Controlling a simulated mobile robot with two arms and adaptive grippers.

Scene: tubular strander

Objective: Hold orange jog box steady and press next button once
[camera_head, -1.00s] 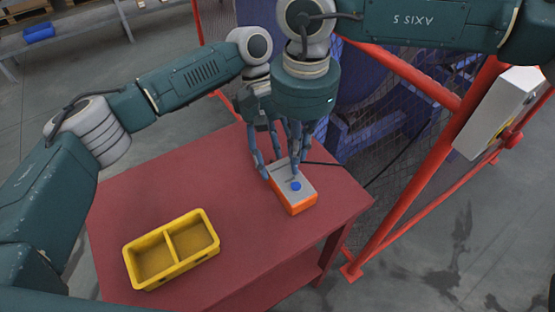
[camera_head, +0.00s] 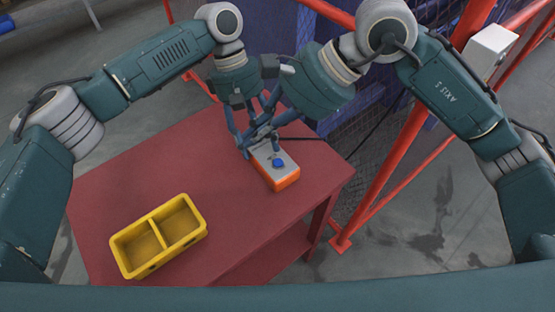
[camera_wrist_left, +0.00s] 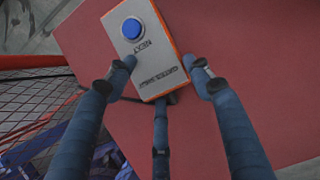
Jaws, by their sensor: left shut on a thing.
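The orange jog box (camera_head: 287,183) has a grey top face and a round blue button (camera_head: 278,163). It lies on the red table near its far right edge. The left wrist view shows its grey face (camera_wrist_left: 150,62) close up, with the blue button (camera_wrist_left: 131,28) labelled NEXT and uncovered. My left gripper (camera_head: 250,150) is shut on the end of the box away from the button; its fingers (camera_wrist_left: 160,70) flank both sides. My right gripper (camera_head: 264,130) hovers just behind the button, tilted, its fingers overlapping the left ones. Whether its fingers are shut is unclear.
A yellow two-compartment bin (camera_head: 160,236) stands at the front left of the red table (camera_head: 110,185). A dark cable runs from the box towards the red-framed mesh fence (camera_head: 395,180). The table between bin and box is clear.

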